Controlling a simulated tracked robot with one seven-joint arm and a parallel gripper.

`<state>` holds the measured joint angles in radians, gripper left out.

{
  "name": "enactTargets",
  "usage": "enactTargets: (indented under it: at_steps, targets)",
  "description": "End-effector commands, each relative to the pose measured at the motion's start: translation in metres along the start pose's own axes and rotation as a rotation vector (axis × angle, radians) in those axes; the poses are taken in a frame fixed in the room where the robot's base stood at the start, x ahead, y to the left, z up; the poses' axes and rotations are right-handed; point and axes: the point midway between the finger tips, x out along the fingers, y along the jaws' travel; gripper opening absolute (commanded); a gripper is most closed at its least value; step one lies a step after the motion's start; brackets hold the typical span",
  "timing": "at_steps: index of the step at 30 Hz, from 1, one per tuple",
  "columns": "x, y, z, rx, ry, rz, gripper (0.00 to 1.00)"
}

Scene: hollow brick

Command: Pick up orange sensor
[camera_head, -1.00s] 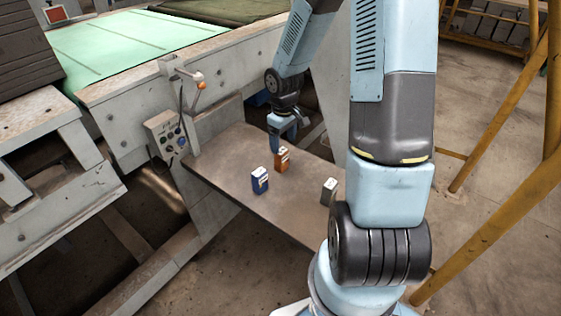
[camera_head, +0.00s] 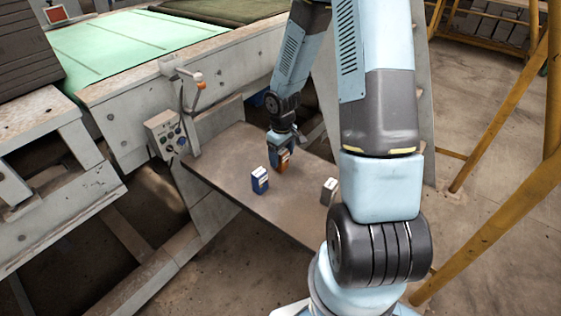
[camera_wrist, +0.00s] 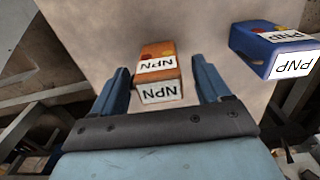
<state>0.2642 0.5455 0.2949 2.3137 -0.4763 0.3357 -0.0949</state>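The orange sensor (camera_wrist: 157,65) is a small block with a white NPN label. In the wrist view it stands between the two blue fingers of my gripper (camera_wrist: 162,85), with a visible gap on each side. The fingers are open. In the head view the orange sensor (camera_head: 283,163) stands upright on the brown table, partly covered by my gripper (camera_head: 281,152), which reaches down over it from behind.
A blue sensor (camera_head: 260,180) labelled PNP stands left of the orange one; it also shows in the wrist view (camera_wrist: 268,45). A grey block (camera_head: 329,190) stands to the right. The table (camera_head: 225,165) meets a machine frame with a control box (camera_head: 170,135).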

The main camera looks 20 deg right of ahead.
Motion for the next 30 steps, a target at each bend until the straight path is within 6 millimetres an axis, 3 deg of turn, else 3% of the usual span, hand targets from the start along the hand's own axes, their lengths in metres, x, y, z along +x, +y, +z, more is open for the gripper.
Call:
enactTargets:
  at_steps: [2,18,30]
  targets:
    - [0.0,0.0,0.0,0.0,0.0,0.0,0.69]
    - [0.0,0.0,0.0,0.0,0.0,0.0,0.18]
    - [-0.011,-0.001,-0.002,-0.003,0.001,0.001,0.18]
